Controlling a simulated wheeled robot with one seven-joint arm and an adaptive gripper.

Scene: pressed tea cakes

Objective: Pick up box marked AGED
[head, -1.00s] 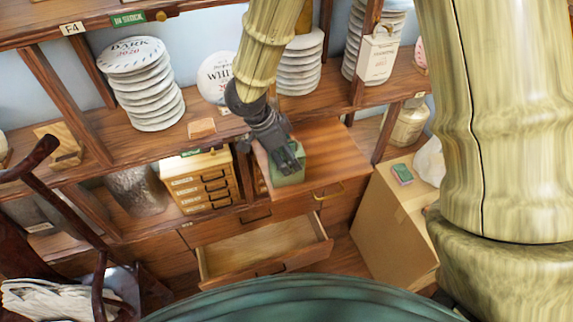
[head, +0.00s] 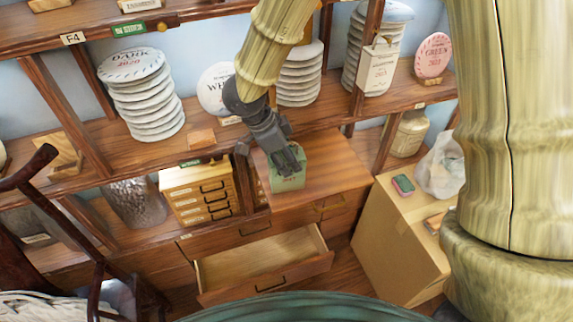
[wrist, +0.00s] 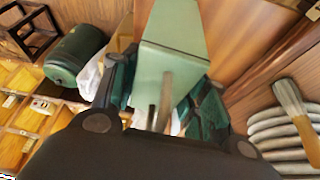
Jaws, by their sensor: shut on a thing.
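A small green box (head: 288,183) is in my gripper (head: 286,163), over the wooden cabinet top (head: 335,170) in the head view. A pale label shows low on its near face, too small to read, so I cannot tell if it says AGED. My gripper is shut on the box from above, its dark fingers at the upper part. In the wrist view the pale green box (wrist: 175,40) lies between the two fingers of my gripper (wrist: 165,100). I cannot tell for sure whether its bottom touches the cabinet top.
A pulled-out empty drawer (head: 262,262) is below the cabinet top. A small chest of drawers (head: 202,193) stands to the left. Stacks of wrapped cakes (head: 143,95) fill the shelf behind. A cardboard box (head: 398,240) stands at the right. The cabinet top right of my gripper is clear.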

